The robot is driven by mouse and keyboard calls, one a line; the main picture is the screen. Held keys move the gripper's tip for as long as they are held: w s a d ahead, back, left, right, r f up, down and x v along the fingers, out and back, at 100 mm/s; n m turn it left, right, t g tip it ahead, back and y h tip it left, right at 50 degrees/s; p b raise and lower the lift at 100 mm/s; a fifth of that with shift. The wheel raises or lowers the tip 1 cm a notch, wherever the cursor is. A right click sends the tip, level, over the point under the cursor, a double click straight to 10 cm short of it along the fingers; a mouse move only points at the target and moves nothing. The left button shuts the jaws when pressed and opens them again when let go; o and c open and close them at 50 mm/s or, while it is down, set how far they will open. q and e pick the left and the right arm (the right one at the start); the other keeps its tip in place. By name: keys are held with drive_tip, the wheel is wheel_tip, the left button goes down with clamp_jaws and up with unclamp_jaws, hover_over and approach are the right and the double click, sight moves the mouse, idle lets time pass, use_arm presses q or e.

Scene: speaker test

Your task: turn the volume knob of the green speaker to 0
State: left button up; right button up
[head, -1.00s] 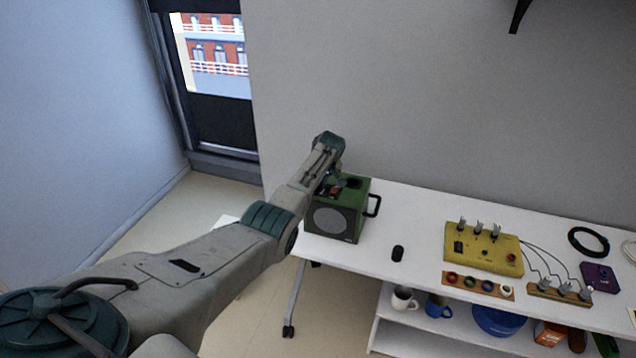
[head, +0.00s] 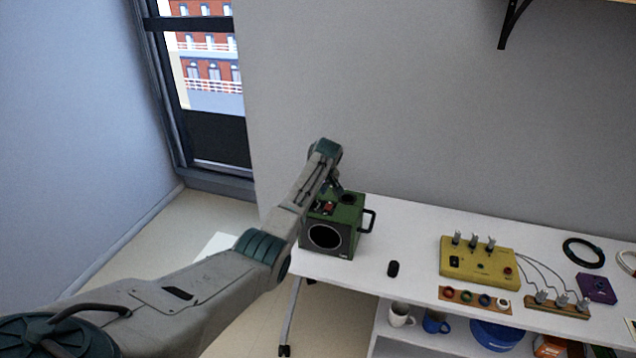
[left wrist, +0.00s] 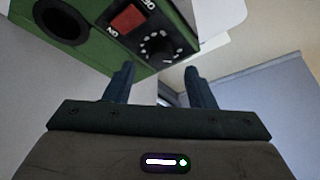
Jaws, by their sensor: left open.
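The green speaker (head: 345,216) stands at the left end of the white table, with a dark round front and a black side handle. In the left wrist view, its green body (left wrist: 112,58) carries a black panel with a red switch (left wrist: 128,18) and the black volume knob (left wrist: 158,48), ringed by white marks. The knob's pointer setting is too small to read. My left gripper (left wrist: 158,72) is open and empty, its fingertips apart and the knob appearing between and just beyond them. In the head view my left gripper (head: 334,187) is at the speaker's top, partly hidden by my arm.
A small black object (head: 393,268) lies on the white table (head: 345,275) right of the speaker. Further right are a yellow box (head: 480,262) with cables, a strip of coloured rings (head: 474,298) and a purple box (head: 597,287). Mugs stand on the lower shelf.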

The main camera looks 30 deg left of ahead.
use_arm(q)
drive_tip(key=b+v, duration=0.1)
drive_tip(key=v, duration=0.6)
drive_tip(key=shift+b, duration=0.4)
